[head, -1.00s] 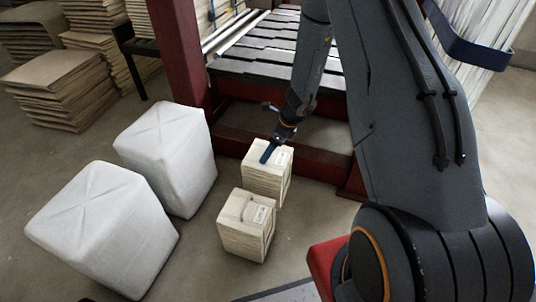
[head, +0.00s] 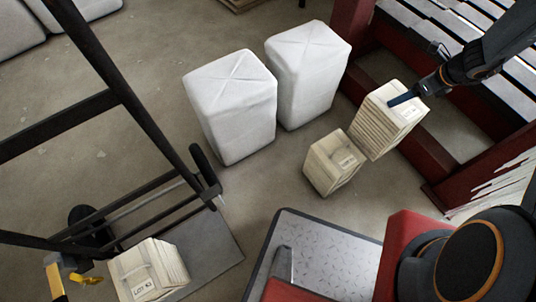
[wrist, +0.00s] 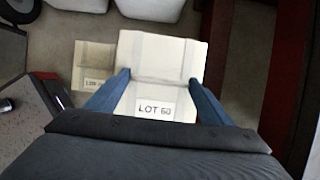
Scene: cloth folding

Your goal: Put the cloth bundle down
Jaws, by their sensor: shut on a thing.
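My gripper (head: 394,100) is shut on a cream cloth bundle (head: 383,124), with blue fingers on its sides. In the wrist view the held bundle (wrist: 163,55) sits between both fingers, and its label reads LOT 60. It looks raised above the floor, but its underside is hidden. A second, similar bundle (head: 330,165) stands on the floor just left of it and also shows, smaller, in the wrist view (wrist: 92,62). A third bundle (head: 147,272) stands at the bottom left on the hand truck's plate (head: 215,262).
Two white wrapped blocks (head: 235,110) stand on the floor left of the bundles. The black hand truck (head: 130,100) fills the left side. A red-framed slatted rack (head: 440,165) is close on the right. Bare floor lies between the hand truck and the white blocks.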

